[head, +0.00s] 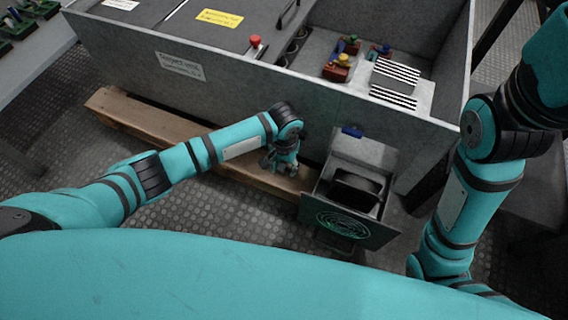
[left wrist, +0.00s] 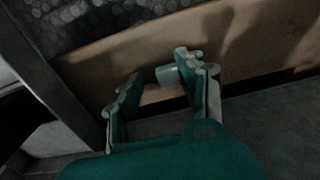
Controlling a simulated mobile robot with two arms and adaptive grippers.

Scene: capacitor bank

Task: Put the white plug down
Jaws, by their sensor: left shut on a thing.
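My left gripper (head: 280,166) hangs in front of the grey cabinet wall, above the wooden beam and left of the open drawer. In the left wrist view its two green fingers (left wrist: 160,88) are shut on the white plug (left wrist: 167,77), a small pale block showing between them near the right finger. I cannot make out the plug in the head view. My right arm comes in at the right, but its gripper is out of view.
An open drawer (head: 360,226) with a dark inside juts from the cabinet (head: 235,85). The wooden beam (head: 150,118) runs along the cabinet's foot. Coloured parts and a striped panel (head: 392,84) sit inside the cabinet. The patterned floor (head: 230,205) is clear nearby.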

